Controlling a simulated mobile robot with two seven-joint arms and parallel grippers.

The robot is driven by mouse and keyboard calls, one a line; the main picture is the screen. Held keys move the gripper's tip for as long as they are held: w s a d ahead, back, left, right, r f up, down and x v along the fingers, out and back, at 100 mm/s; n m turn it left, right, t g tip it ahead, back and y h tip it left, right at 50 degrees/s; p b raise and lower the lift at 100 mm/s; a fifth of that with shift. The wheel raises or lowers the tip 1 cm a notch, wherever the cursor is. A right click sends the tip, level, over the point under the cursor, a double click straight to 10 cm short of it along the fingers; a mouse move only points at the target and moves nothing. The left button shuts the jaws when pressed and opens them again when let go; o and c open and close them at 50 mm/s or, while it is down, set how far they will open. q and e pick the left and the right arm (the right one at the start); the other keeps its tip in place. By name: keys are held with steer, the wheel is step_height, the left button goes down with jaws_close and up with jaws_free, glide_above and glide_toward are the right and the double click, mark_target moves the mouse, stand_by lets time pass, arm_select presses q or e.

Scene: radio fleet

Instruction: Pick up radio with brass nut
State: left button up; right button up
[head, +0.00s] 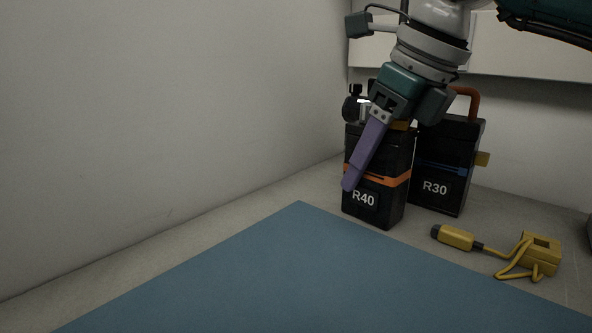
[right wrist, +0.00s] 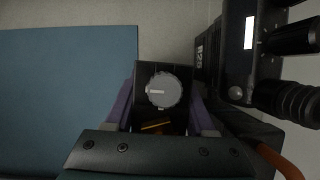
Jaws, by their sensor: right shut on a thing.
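A black radio marked R40 (head: 375,215) with an orange band stands upright on the grey surface, just behind the blue mat. My right gripper (head: 350,184) comes down over it from above, one purple finger lying across its front. In the right wrist view, my right gripper (right wrist: 161,112) has its two purple fingers shut on the sides of this radio (right wrist: 150,75). Its top shows a round grey knob (right wrist: 164,90) and a brass-coloured part (right wrist: 157,127), partly hidden by the gripper. I cannot tell whether the radio's base is lifted. My left gripper is not in view.
A black radio marked R30 (head: 436,188), with a blue band, stands close on the right. A yellow cabled device (head: 541,254) lies right of the blue mat (head: 300,270). The mat is clear. A pale wall (head: 150,110) rises on the left.

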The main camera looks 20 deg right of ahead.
jaws_close()
